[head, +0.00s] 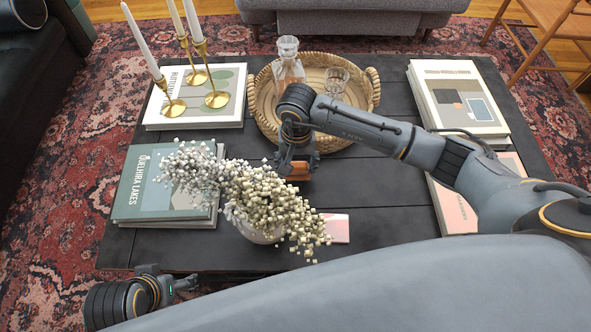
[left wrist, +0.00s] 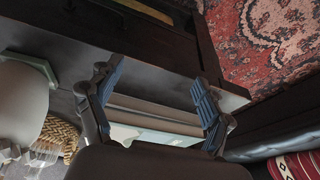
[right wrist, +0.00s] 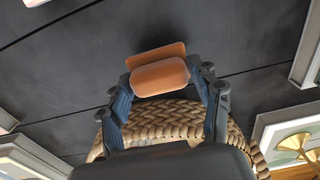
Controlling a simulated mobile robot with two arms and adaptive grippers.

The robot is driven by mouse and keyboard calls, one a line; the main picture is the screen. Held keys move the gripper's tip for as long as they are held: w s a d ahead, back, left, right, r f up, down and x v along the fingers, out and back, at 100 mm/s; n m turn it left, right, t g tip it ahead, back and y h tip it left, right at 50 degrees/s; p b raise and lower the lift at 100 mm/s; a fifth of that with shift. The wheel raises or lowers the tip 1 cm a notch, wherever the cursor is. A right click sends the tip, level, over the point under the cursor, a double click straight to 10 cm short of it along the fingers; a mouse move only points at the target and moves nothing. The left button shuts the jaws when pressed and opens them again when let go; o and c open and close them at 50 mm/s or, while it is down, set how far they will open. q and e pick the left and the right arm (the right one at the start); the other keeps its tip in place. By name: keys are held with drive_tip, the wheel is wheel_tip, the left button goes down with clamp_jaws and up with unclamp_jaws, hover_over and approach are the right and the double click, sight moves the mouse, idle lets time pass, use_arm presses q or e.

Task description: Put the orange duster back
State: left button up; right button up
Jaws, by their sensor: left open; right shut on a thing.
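The orange duster (head: 298,177) shows as a small orange block below my right gripper (head: 299,160), over the middle of the dark coffee table (head: 385,190). In the right wrist view the duster (right wrist: 160,78) sits between the fingertips, with a rounded front part and a flat part behind it. My right gripper is shut on it. I cannot tell whether the duster touches the table. My left gripper (head: 172,285) is open and empty off the table's front left edge. Its spread fingers (left wrist: 160,88) show in the left wrist view.
A woven tray (head: 262,112) with a decanter (head: 287,65) and a glass (head: 336,82) is behind my right gripper. A flower vase (head: 258,232) and pink card (head: 337,228) are in front. Books (head: 150,190) and candlesticks (head: 215,98) stand left; more books (head: 460,98) lie right.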

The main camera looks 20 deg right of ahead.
sight(297, 171)
use_arm(q)
drive_tip(key=shift+s+a+r, duration=0.1)
drive_tip(key=shift+s+r, duration=0.1)
drive_tip(key=shift+r, duration=0.4)
use_arm(e)
drive_tip(key=shift+f, duration=1.45)
drive_tip(key=shift+f+b, duration=0.15)
drive_tip(key=shift+b, duration=0.2)
drive_tip(key=o, duration=1.1)
use_arm(q)
drive_tip(key=shift+f, duration=0.15)
